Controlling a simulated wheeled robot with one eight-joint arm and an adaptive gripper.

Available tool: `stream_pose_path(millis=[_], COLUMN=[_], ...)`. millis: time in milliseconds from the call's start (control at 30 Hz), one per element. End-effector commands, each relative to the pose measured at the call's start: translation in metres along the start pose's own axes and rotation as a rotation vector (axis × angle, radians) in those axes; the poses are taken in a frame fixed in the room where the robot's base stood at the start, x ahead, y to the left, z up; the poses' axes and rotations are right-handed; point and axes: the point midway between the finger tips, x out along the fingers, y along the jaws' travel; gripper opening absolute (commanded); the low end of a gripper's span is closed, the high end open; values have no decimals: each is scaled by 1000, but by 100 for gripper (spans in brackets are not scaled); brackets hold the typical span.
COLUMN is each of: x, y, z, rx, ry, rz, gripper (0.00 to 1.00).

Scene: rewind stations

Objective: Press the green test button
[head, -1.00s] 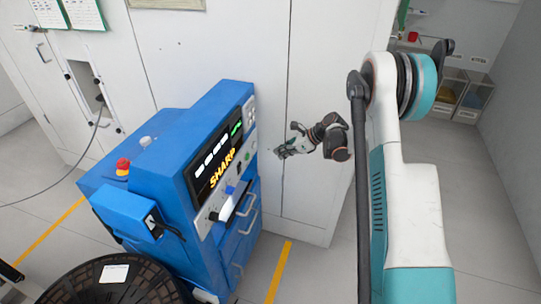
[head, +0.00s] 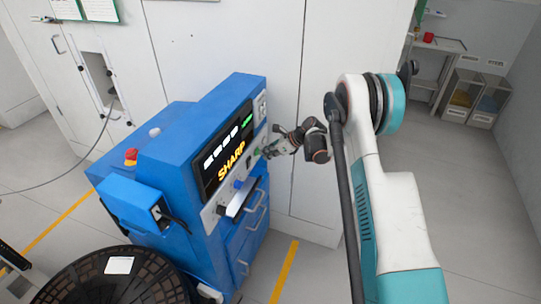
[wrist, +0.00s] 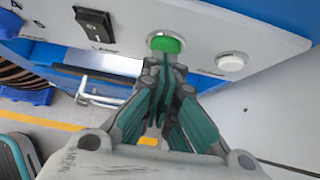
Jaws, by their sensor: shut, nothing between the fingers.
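The green test button (wrist: 166,44) is a round green cap in a metal ring on the white panel of the blue machine. It also shows small in the head view (head: 257,151). My gripper (wrist: 165,62) is shut and empty. Its fingertips are right at the lower edge of the green button in the wrist view and cover part of it; I cannot tell whether they touch it. In the head view my gripper (head: 268,152) is at the right end of the machine's front panel.
A black rocker switch (wrist: 95,25) is left of the green button and a white button (wrist: 231,62) is to its right. The blue machine (head: 150,175) has drawer handles below its panel. A black reel (head: 110,280) stands at front left. White cabinets (head: 245,45) stand behind.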

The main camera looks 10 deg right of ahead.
Motion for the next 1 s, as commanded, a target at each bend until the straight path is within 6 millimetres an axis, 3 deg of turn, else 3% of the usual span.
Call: stream_pose_path(millis=[667, 1000], x=[14, -2], y=[0, -4], z=[13, -3], rx=[-1, 0], ry=[-2, -1], rz=[1, 1], gripper=[0, 0])
